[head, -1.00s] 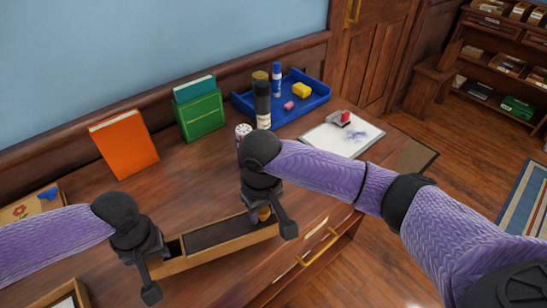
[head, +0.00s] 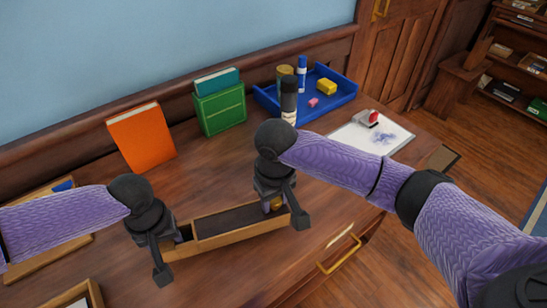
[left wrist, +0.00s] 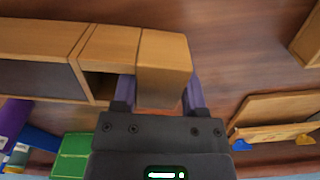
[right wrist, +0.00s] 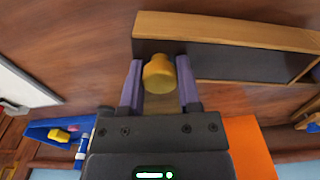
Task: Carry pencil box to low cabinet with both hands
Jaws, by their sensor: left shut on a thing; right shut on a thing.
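The pencil box (head: 215,240) is a long, shallow wooden tray with a dark inside and a divider near its left end. It is level, over the desk's front part; I cannot tell whether it touches the desktop. My left gripper (head: 170,252) is shut on its left end; in the left wrist view the wooden end block (left wrist: 163,68) sits between the fingers. My right gripper (head: 283,206) is shut at the right end, where a yellow knob (right wrist: 159,74) sits between its fingers in the right wrist view. I cannot make out for certain which furniture is the low cabinet.
A drawer handle (head: 340,250) is in front. Shelves (head: 520,60) stand far right, past open floor.

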